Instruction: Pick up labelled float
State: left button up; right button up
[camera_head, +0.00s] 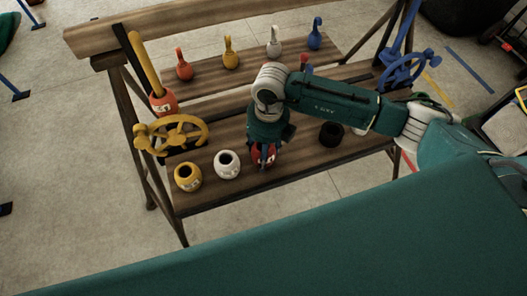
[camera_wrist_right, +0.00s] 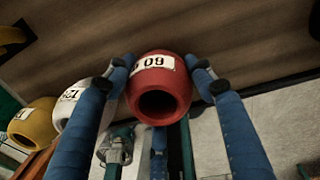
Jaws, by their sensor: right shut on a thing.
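A red float (camera_wrist_right: 172,82) with a white number label and a dark round hole sits between the two blue fingers of my right gripper (camera_wrist_right: 160,66) in the wrist view. The fingers press on both its sides. In the head view the red float (camera_head: 268,158) shows beneath my right gripper (camera_head: 264,150), at the front of the wooden bench. I cannot tell whether it still touches the bench. A white labelled float (camera_head: 227,164) and a yellow labelled float (camera_head: 187,177) stand to its left. My left gripper is not in view.
A black float (camera_head: 331,133) stands right of the gripper. A blue handwheel (camera_head: 404,68) is at the right.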

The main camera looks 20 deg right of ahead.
notch_tip(320, 180, up, 20)
jog(key=b, duration=0.3)
